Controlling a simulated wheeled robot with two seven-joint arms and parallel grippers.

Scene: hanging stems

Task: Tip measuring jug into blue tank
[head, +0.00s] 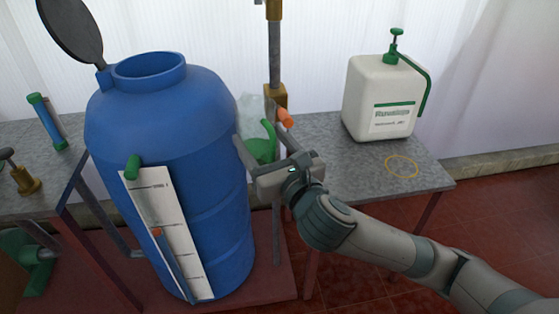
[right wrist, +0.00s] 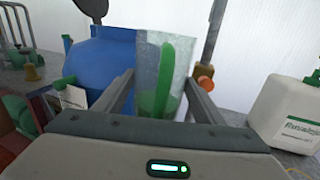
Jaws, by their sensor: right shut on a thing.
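The blue tank (head: 165,120) stands left of centre in the head view, with its round mouth open at the top and a dark lid (head: 72,28) swung up. It also shows in the right wrist view (right wrist: 100,58), behind and left of the jug. The measuring jug (head: 250,112) is clear with a green handle; in the right wrist view (right wrist: 148,60) it looks roughly upright. My right gripper (head: 263,138) is shut on the jug, just right of the tank and below its mouth. The gripper partly hides the jug in the head view. My left gripper is not in view.
A white canister (head: 378,100) with a green pump stands on the right grey table, behind a yellow ring mark (head: 402,166). A metal post (head: 274,50) with an orange knob rises behind the jug. A white gauge board (head: 160,215) is on the tank's front.

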